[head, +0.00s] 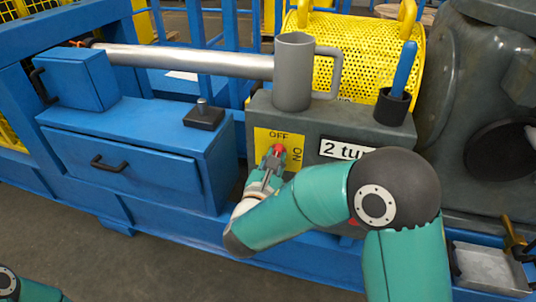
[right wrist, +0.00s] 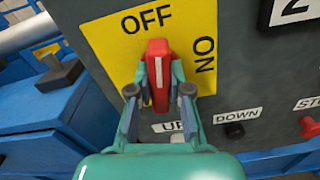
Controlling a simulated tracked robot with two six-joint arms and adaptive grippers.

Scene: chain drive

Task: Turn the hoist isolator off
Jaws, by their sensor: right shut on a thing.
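The hoist isolator is a red handle (right wrist: 158,62) on a yellow plate (right wrist: 105,50) marked OFF above and ON at the right. In the right wrist view the handle stands nearly upright, its upper end just under OFF. In the head view its red tip (head: 279,149) shows on the yellow plate (head: 262,140) of the grey box. My right gripper (right wrist: 159,88) is shut on the handle, one finger on each side; it also shows in the head view (head: 270,164). The handle's lower part is partly hidden between the fingers. My left gripper is out of view.
The grey control box (head: 345,124) carries a grey mug (head: 293,75) and a dark cup with a blue handle (head: 402,72). UP, DOWN (right wrist: 237,115) and a red button (right wrist: 310,127) sit below and right of the plate. A blue drawer cabinet (head: 125,160) stands left.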

